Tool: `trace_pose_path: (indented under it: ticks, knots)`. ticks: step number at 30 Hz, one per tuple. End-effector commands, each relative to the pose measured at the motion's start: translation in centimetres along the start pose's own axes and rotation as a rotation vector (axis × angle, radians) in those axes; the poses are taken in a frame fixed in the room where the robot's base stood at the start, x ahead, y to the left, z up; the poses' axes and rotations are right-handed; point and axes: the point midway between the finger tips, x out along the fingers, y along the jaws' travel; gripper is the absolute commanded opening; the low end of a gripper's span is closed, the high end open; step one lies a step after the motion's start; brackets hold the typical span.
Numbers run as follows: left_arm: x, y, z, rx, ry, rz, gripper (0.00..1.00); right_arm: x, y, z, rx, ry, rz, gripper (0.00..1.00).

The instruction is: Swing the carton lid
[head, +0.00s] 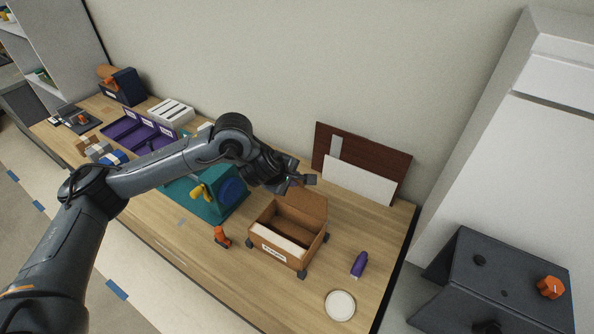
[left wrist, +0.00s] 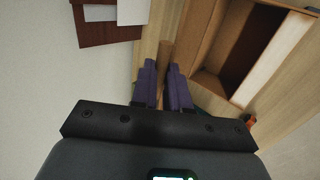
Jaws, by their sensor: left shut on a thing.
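The brown carton (head: 284,256) stands on the wooden table with a white label on its front and dark corner feet. Its lid (head: 304,202) is raised at the back, and the inside is open to view with a cream strip along the front. My left gripper (head: 303,180) reaches in from the left to the lid's upper edge. In the left wrist view my purple-padded fingers (left wrist: 165,75) are closed on the lid's edge (left wrist: 167,50), with the open carton (left wrist: 207,86) to the right. My right gripper is not in view.
A dark red board (head: 392,161) with a white panel leans at the wall. A purple bottle-like item (head: 359,264), a round white dish (head: 340,305) and an orange item (head: 221,237) stand near the carton. A teal machine (head: 213,204) is left, below my arm.

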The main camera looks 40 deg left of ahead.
Motion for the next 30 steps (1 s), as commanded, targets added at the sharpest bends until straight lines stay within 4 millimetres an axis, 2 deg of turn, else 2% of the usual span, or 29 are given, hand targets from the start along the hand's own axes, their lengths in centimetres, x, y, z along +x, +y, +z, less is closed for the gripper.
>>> trace_pose_path:
  ticks: [1, 3, 20, 30]
  knots:
    - [0.2, -1.1, -0.3, 0.006, 0.009, -0.018, 0.00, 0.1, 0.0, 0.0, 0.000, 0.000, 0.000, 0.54]
    - [0.0, -1.5, -0.3, 0.006, 0.009, -0.018, 0.00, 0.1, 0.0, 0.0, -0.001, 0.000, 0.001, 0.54]
    - [-0.3, -2.3, -0.3, 0.005, 0.009, -0.017, 0.00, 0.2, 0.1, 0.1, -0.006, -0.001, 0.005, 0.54]
    - [-1.2, -5.2, -0.4, 0.004, 0.010, -0.016, 0.00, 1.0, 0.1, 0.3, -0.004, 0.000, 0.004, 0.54]
